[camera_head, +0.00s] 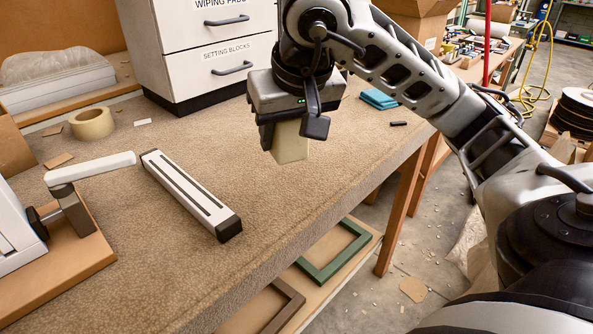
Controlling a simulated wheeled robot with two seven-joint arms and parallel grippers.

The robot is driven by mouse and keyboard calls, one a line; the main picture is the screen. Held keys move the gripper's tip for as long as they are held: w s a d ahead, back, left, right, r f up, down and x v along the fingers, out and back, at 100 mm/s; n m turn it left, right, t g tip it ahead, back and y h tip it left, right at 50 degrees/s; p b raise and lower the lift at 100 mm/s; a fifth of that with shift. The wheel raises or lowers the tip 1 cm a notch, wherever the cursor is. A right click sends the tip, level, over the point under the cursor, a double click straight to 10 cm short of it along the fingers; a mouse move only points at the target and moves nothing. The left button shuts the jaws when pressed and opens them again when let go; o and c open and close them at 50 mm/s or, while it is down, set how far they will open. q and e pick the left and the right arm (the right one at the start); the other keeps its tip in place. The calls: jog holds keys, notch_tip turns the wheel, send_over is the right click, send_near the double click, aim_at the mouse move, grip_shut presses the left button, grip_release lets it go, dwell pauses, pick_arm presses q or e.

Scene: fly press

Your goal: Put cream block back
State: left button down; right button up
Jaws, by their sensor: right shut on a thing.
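My right gripper (291,128) hangs over the middle of the bench and is shut on a cream block (290,145). The upper part of the block is hidden between the fingers. The block's lower end points down; I cannot tell whether it is touching the bench or just above it. Behind the gripper stands a white drawer cabinet (196,60). Its lower drawer is labelled "SETTING BLOCKS" and its upper one "WIPING PADS" or similar, cut off at the top. Both drawers look closed. My left gripper is not in view.
A white bar with dark slots (190,190) lies on the carpeted bench (270,225), left of the gripper. A press with a white lever (90,169) stands at the left edge. A tape roll (92,123) lies behind it. Blue cloths (379,99) lie right of the gripper.

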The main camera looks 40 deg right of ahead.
jog(key=w+d+f, duration=0.1)
jog(key=d+f, duration=0.1)
jog(key=w+d+f, duration=0.1)
jog(key=d+f, duration=0.1)
jog(key=w+d+f+b, duration=0.1)
jog(key=w+d+f, duration=0.1)
jog(key=shift+d+f, duration=0.15)
jog(key=shift+f, duration=0.25)
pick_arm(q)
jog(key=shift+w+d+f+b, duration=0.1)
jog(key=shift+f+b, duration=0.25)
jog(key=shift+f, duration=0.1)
pick_arm(e)
jog(key=shift+w+d+f, duration=0.1)
jog(key=shift+w+f, duration=0.05)
jog(key=shift+f, duration=0.75)
jog(key=shift+w+d+f, duration=0.1)
jog(key=shift+f, duration=0.8)
jog(key=shift+f, duration=0.15)
jog(key=o, duration=1.3)
